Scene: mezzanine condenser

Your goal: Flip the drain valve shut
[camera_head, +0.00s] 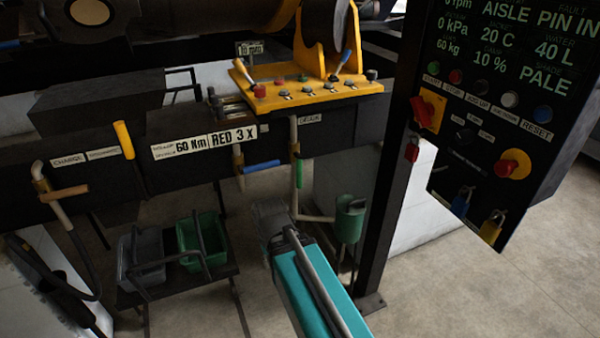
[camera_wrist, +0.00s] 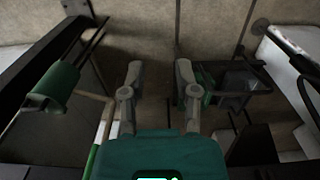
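The drain valve shows in the head view as a green lever (camera_head: 299,173) hanging straight down along a pale pipe, under a small label (camera_head: 311,119) that seems to read DRAIN. The pipe runs down to a green pot (camera_head: 349,219), also in the wrist view (camera_wrist: 55,87). My gripper (camera_head: 268,212) is below and left of the lever, apart from it. In the wrist view my gripper (camera_wrist: 158,70) has its two fingers spread with nothing between them. A green strip beside a pale pipe (camera_wrist: 103,135) shows at lower left there; I cannot tell if it is the lever.
A blue lever (camera_head: 261,166) lies level just left. A yellow lever (camera_head: 124,139) and orange lever (camera_head: 65,193) are farther left. A grey bin (camera_head: 141,262) and green bin (camera_head: 202,244) stand below. A dark post (camera_head: 385,200) and control panel (camera_head: 490,110) stand right.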

